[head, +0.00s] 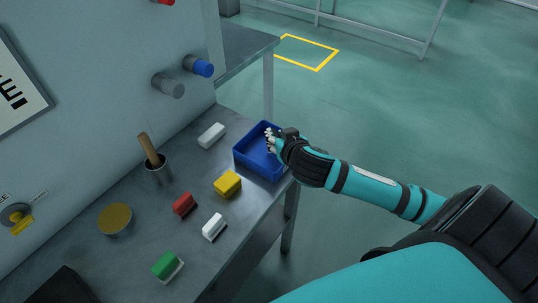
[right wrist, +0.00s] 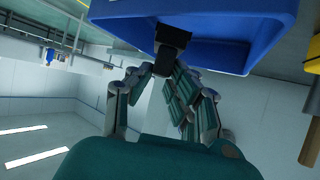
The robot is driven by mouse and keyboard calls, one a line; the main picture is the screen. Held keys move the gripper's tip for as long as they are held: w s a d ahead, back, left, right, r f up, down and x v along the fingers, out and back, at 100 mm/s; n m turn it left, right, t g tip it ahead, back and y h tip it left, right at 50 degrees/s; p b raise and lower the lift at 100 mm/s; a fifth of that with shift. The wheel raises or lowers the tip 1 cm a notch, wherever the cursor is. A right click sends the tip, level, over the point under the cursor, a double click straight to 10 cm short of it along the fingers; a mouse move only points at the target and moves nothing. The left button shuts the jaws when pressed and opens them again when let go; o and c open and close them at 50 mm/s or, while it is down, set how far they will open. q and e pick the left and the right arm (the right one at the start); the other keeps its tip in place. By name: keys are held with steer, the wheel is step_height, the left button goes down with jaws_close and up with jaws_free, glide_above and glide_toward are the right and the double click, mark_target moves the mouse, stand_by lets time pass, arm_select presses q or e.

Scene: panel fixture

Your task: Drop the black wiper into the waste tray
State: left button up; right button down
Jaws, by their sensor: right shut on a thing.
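The blue tray (head: 262,175) stands at the right end of the bench and looks empty where its inside shows. It also fills the top of the right wrist view (right wrist: 240,60). My right gripper (head: 270,138) is over the tray's right side. In the right wrist view my right gripper (right wrist: 172,72) is shut on a black block (right wrist: 173,38), which I take to be the black wiper. The block is in front of the tray's wall in that view; whether it touches the tray is unclear. In the head view the wiper is hidden by the hand. My left gripper is not in view.
On the bench are white blocks (head: 211,135) (head: 214,226), a yellow block (head: 228,183), a red block (head: 184,204), a green-and-white block (head: 167,266), a cup with a wooden handle (head: 158,170) and a round yellow-topped tin (head: 115,220). The panel (head: 110,80) rises behind with protruding knobs.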

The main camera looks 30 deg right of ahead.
steer(key=shift+r, duration=0.1)
steer(key=c, duration=1.2)
jaws_free()
steer(key=shift+o, duration=0.2)
steer(key=v, duration=0.7)
steer(key=shift+s, duration=0.3)
